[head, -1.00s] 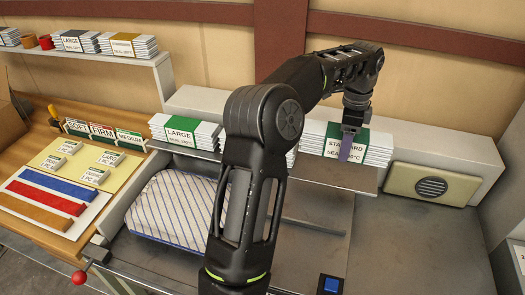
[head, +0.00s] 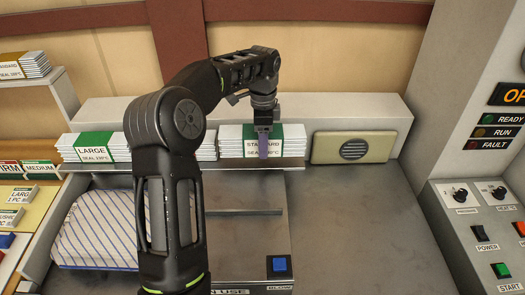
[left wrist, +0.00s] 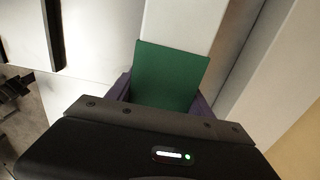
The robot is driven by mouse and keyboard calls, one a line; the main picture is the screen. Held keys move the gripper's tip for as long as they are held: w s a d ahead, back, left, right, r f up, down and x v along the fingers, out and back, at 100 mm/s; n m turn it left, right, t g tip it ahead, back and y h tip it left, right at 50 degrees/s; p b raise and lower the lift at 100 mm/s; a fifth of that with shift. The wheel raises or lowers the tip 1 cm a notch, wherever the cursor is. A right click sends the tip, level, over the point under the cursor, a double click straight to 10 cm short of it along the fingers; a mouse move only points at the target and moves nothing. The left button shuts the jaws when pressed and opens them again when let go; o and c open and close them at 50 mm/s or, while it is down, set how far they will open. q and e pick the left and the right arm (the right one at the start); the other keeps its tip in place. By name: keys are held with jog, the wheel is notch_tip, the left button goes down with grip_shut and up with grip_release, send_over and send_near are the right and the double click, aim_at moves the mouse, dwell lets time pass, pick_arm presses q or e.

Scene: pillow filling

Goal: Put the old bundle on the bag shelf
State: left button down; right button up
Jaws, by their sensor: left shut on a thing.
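The bundle labelled STANDARD (head: 236,143), a stack of white bags with a green band, is on the narrow ledge (head: 225,165) at the back of the machine. My left gripper (head: 263,150) points down at its front and is shut on it. Purple fingers sit either side of the green band (left wrist: 171,75) in the left wrist view. I cannot tell whether the bundle is clear of the ledge. A wall shelf (head: 22,90) at the upper left bears a white bundle (head: 30,65), partly cut off. My right gripper is not in view.
A LARGE bundle (head: 88,146) with a green band is to the left on the ledge, partly behind my arm. A striped pillow (head: 92,230) lies below. A vent plate (head: 353,148) and control panel (head: 480,240) are at the right. The grey worktop (head: 350,230) is clear.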

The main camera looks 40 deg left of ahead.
pick_arm(q)
jog(key=shift+f+p, duration=0.35)
jog(key=shift+f, duration=1.45)
jog(key=shift+f, duration=0.2)
jog(key=shift+c, duration=2)
grip_release()
jog(key=shift+r, duration=0.1)
